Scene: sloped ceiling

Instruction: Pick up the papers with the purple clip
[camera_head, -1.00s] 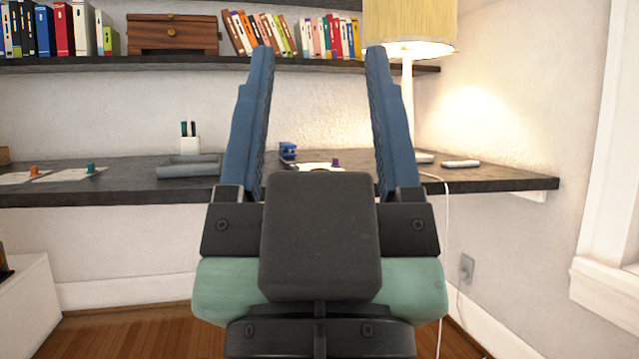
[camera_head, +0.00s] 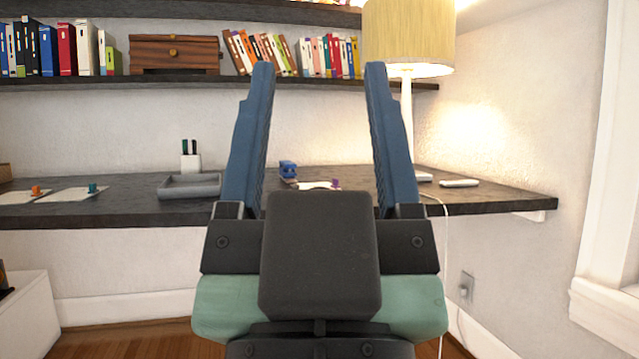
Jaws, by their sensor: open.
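White papers (camera_head: 312,186) lie on the dark desk, seen between my gripper's fingers. A purple clip (camera_head: 336,183) sits at their right end. The lower part of these papers is hidden behind my gripper. My gripper (camera_head: 319,68) is open and empty, with two blue fingers pointing up and away in the picture. It appears in front of the desk, apart from the papers. Two other paper sets lie at the left of the desk, one with an orange clip (camera_head: 36,190) and one with a teal clip (camera_head: 92,188).
The dark desk (camera_head: 130,212) spans the wall. A blue stapler (camera_head: 288,170) stands behind the papers. A grey tray (camera_head: 190,187) and a pen cup (camera_head: 191,163) are to the left. A lamp (camera_head: 408,45) stands at right, its cord hanging over the desk edge. Shelves with books are above.

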